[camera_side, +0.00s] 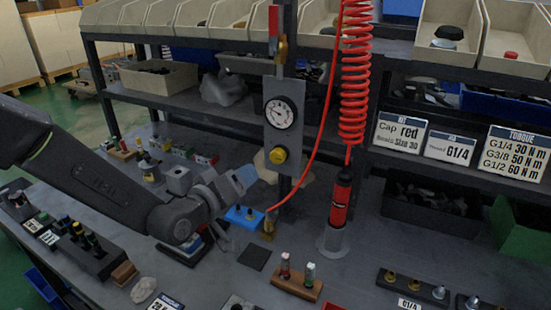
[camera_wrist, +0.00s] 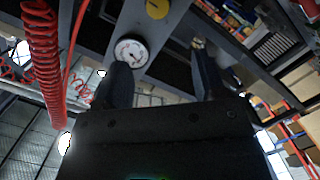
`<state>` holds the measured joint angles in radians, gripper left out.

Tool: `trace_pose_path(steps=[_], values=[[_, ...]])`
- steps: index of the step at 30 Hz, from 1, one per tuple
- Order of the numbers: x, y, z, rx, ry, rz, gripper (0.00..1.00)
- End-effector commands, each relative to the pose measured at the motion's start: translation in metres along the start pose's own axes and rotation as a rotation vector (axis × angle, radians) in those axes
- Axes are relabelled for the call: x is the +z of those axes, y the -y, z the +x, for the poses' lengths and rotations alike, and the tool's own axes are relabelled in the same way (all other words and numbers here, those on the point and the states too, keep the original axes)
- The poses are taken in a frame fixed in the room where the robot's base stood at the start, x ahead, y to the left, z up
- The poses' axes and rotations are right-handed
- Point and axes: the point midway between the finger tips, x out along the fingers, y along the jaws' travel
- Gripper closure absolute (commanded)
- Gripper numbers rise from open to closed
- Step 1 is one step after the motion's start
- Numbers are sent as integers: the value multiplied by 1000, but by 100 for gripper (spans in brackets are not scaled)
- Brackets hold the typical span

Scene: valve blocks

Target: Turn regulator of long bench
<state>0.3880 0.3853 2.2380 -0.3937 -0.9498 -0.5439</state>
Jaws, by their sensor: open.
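The regulator is a yellow round knob (camera_side: 279,154) on a grey upright panel (camera_side: 272,176), below a white round gauge (camera_side: 281,112). My gripper (camera_side: 247,177) is left of the knob and slightly lower in the side view, apart from it. In the wrist view, my gripper (camera_wrist: 163,72) shows two dark fingers spread apart with nothing between them. The yellow knob (camera_wrist: 157,9) is at the top edge there, beyond the fingertips. The gauge (camera_wrist: 131,52) shows beside the left finger. The side view does not show the finger gap clearly.
A red coiled hose (camera_side: 354,75) hangs right of the panel, above a red and black tool (camera_side: 341,200). A thin red hose curves past the knob to a blue block (camera_side: 245,217) on the bench. A brown block with fittings (camera_side: 297,284) stands in front.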

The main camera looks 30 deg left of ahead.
Motion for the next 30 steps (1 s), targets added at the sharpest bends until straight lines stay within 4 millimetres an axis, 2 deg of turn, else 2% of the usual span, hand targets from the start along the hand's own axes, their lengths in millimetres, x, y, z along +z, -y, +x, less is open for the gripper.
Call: trace_pose_path(steps=[1, 4, 10, 13, 24, 30], values=[[11, 3, 4, 12, -29, -14, 36], [21, 5, 7, 40, -86, -37, 36], [25, 6, 13, 61, -129, -54, 36], [23, 6, 24, 60, -130, -54, 36], [13, 2, 95, 61, -129, -52, 36], [9, 0, 126, 61, -128, -52, 36]])
